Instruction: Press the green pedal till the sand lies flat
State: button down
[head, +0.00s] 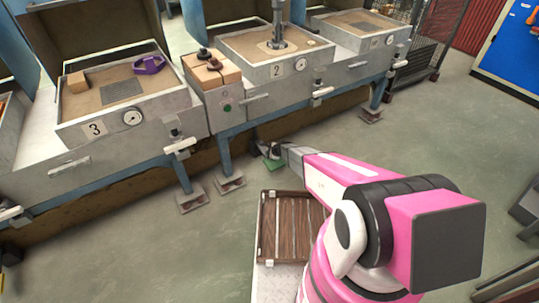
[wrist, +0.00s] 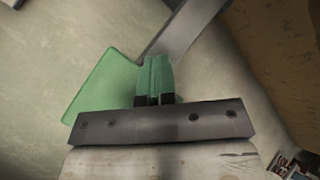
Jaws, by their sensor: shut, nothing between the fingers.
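The green pedal (head: 271,162) is near the floor below the middle sand box. In the wrist view it is a flat green plate (wrist: 104,86) left of and partly behind my fingers. My gripper (wrist: 155,62) is shut and empty, its fingers pointing over the pedal's right side. Whether they touch it I cannot tell. In the head view my arm hides part of this spot. Sand (head: 258,42) lies in the box marked 2, around an upright metal post (head: 277,28). Sand also lies in box 3 (head: 101,91) and the far right box (head: 350,24).
A box with a green button (head: 227,107) stands between boxes 3 and 2, with wooden blocks (head: 210,70) on top. Bench legs and feet (head: 230,181) stand close to the pedal. A slatted wooden crate (head: 288,228) is beside my arm. Floor at left (head: 130,240) is clear.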

jog(key=shift+s+d+f, duration=0.1)
jog(key=shift+s+f, duration=0.05)
jog(key=shift+f, duration=0.95)
dwell(1.1)
jog(key=shift+r, duration=2.9)
jog(key=shift+r, duration=0.1)
jog(key=r, duration=0.4)
jog(key=shift+w+a+r, duration=0.2)
jog(key=shift+w+r, duration=0.1)
jog(key=shift+r, duration=0.1)
dwell(1.1)
